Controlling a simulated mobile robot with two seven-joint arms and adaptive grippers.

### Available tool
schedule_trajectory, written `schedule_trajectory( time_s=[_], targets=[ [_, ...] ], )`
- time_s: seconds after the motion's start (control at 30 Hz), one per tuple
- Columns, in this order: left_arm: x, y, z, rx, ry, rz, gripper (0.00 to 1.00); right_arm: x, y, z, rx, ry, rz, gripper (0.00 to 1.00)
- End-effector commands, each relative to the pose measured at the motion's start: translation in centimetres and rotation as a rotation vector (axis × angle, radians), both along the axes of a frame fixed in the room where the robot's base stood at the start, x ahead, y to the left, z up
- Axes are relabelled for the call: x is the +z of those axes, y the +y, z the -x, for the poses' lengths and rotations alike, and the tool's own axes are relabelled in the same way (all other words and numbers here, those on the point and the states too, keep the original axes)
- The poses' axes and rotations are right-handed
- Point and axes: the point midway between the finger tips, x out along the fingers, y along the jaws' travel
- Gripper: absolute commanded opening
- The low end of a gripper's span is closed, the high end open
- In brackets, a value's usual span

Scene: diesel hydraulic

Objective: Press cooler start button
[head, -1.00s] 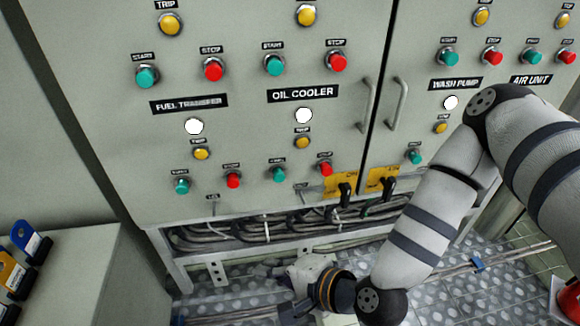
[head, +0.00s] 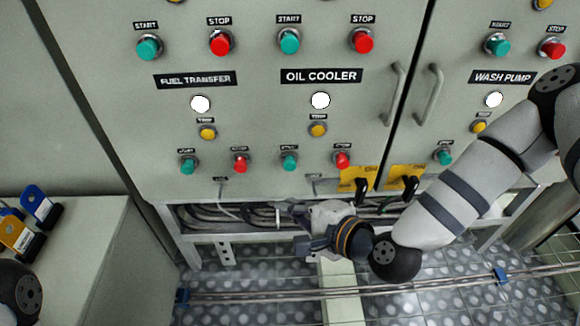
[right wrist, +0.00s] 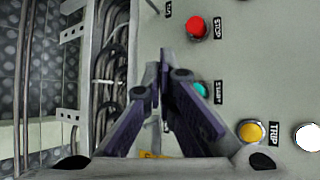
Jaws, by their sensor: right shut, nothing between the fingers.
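The green cooler start button (head: 289,162) is in the lower button row under the OIL COOLER label (head: 321,76) in the head view. It also shows in the right wrist view (right wrist: 201,89), partly behind a finger. My right gripper (head: 290,206) is below this button in the head view, near the cabinet's lower edge. It is shut and empty, with its fingertips (right wrist: 163,56) together beside the button in the right wrist view. I cannot tell how far they are from the panel, but no contact is visible. My left gripper is not in view.
The red stop button (head: 342,160) and yellow trip button (head: 317,129) are close to the green one. Another red stop button (head: 240,162) is to its left. Cables (head: 225,212) run under the panel. Door handles (head: 430,95) stick out on the right.

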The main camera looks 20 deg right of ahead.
Motion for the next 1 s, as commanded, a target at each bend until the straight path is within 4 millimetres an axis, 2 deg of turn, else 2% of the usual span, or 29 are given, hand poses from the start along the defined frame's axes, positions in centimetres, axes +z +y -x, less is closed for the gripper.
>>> schedule_trajectory(
  time_s=[0.3,0.5,1.0],
  targets=[
    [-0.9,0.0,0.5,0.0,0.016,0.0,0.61,-0.1,-1.4,-4.6,-0.004,-0.001,0.0,0.0],
    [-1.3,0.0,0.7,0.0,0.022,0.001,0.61,-0.1,-1.9,-6.4,-0.002,0.001,0.0,0.0],
    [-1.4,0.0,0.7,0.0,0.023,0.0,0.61,0.0,-2.0,-6.9,-0.001,0.0,0.0,0.0]
  ],
)
